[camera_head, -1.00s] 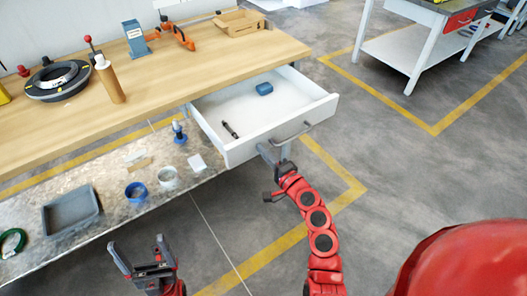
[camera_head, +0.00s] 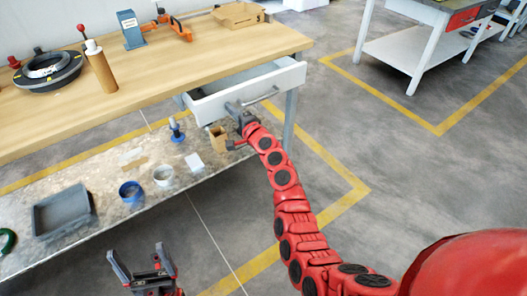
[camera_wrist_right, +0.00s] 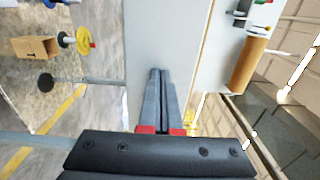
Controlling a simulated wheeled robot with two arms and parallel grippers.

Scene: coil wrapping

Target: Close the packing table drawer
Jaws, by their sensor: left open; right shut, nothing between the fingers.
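The white drawer (camera_head: 213,103) of the wooden packing table (camera_head: 200,58) stands partly open, with a narrow gap showing behind its front. Its bar handle (camera_head: 262,96) is on the front. My right gripper (camera_head: 236,108) is shut and empty, its fingertips at the drawer front, left of the handle. In the right wrist view the shut fingers (camera_wrist_right: 158,85) point at the white drawer front (camera_wrist_right: 185,60); whether they touch it I cannot tell. My left gripper (camera_head: 140,262) is open and empty, low in front of the table.
The lower shelf holds a grey tray (camera_head: 62,212), a blue ring (camera_head: 132,190) and a small brown box (camera_head: 218,138). A coil (camera_head: 48,70) and a brown roll (camera_head: 101,68) stand on the tabletop.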

